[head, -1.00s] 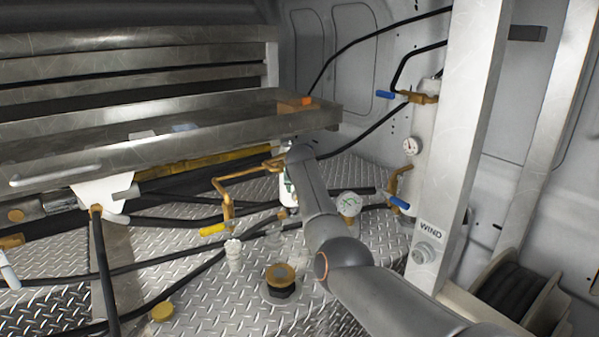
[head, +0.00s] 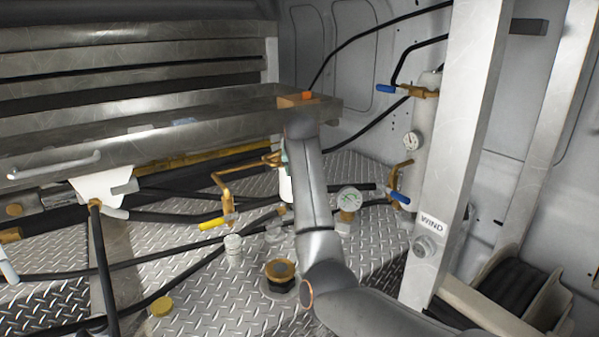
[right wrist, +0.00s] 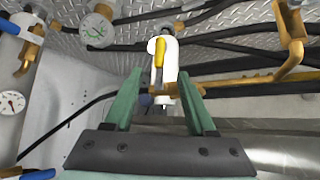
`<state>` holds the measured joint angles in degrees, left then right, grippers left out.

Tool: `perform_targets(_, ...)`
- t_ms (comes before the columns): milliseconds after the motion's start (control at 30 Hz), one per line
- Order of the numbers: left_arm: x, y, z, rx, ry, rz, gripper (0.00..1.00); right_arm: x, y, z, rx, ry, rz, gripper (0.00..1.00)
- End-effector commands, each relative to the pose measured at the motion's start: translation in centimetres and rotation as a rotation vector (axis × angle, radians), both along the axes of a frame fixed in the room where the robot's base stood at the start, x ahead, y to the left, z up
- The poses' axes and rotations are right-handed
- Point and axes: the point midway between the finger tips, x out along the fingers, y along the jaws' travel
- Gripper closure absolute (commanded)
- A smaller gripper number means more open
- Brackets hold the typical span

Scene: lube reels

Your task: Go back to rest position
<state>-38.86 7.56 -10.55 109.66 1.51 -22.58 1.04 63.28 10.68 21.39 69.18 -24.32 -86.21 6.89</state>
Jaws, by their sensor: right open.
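My right arm (head: 315,205) rises from the bottom right in the head view, and its upper end reaches the corner of the metal drawer. Its gripper is mostly hidden there behind the arm. In the right wrist view my right gripper (right wrist: 160,82) is open, with two green fingers apart. A white cylinder with a yellow handle (right wrist: 165,62) shows between and beyond the fingertips; I see no grip on it. I cannot tell whether a finger touches it. My left gripper is not in view.
An open metal drawer (head: 150,125) juts out at the upper left. A yellow-handled valve (head: 217,222), a gauge (head: 349,199) and black hoses crowd the diamond-plate deck (head: 205,285). A metal post (head: 455,130) and a hose reel (head: 550,300) stand at the right.

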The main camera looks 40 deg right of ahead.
Motion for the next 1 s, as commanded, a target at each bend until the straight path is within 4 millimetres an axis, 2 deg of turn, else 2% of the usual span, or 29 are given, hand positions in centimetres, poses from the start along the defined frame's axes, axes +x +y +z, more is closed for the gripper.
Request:
perform_targets(567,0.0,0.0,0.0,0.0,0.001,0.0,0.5,-0.1,0.1,-0.4,-0.004,0.005,0.002,0.44)
perform_targets(667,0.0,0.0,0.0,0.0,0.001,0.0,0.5,-0.6,0.5,-2.2,-0.023,0.027,0.013,0.44)
perform_targets(767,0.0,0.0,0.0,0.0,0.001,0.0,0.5,-1.8,1.5,-5.4,-0.055,0.065,0.042,0.44)
perform_targets(1000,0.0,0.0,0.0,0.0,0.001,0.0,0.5,-6.5,5.9,-14.4,-0.137,0.175,0.176,0.44)
